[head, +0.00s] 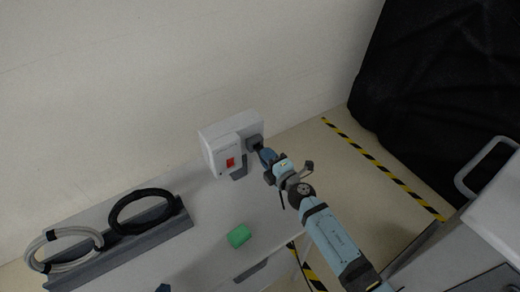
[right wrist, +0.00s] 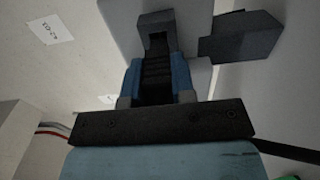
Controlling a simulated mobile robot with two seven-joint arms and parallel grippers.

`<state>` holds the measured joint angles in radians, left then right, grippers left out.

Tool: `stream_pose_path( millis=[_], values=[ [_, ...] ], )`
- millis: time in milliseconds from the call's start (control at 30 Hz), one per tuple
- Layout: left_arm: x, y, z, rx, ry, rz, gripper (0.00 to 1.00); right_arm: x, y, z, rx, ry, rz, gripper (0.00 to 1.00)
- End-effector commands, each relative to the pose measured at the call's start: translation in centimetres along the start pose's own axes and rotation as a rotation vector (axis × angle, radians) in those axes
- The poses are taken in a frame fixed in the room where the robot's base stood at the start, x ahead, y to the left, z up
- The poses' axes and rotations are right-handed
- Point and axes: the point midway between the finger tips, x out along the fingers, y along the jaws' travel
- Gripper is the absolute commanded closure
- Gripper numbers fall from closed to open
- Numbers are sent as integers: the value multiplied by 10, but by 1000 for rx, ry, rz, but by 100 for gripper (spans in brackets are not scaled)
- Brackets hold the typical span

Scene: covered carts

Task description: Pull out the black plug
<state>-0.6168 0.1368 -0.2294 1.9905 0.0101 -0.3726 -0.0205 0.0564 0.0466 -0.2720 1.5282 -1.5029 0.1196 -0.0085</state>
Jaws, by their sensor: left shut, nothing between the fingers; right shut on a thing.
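A white socket box (head: 222,135) with a red switch (head: 230,162) stands against the wall at the back of the cart top. The black plug (head: 254,143) sits at the box's right side. My right gripper (head: 265,156) reaches it from the lower right and is shut on it. In the right wrist view the blue fingers are closed around the dark ribbed plug body (right wrist: 156,78), whose front end meets a dark grey socket piece (right wrist: 156,22). How deep it sits is hidden. Only a dark blue tip of my left gripper (head: 162,288) shows at the bottom edge, empty.
A second dark grey block (head: 239,170) is on the box's front. A black cable coil (head: 142,212) and a white one (head: 64,250) lie on a grey rack at left. A green block (head: 239,236) lies on the cart top. Striped floor tape and a black cover are at right.

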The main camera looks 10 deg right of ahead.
Motion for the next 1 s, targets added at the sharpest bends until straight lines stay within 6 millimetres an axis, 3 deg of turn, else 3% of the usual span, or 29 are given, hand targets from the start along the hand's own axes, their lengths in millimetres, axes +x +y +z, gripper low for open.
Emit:
stream_pose_path(
  millis=[700,1000],
  values=[
    [-2,0,-3,0,0,0,100,-28,0,0,1,0,0,100],
    [-2,0,-3,0,0,0,100,-30,0,0,1,0,0,100]
  ],
)
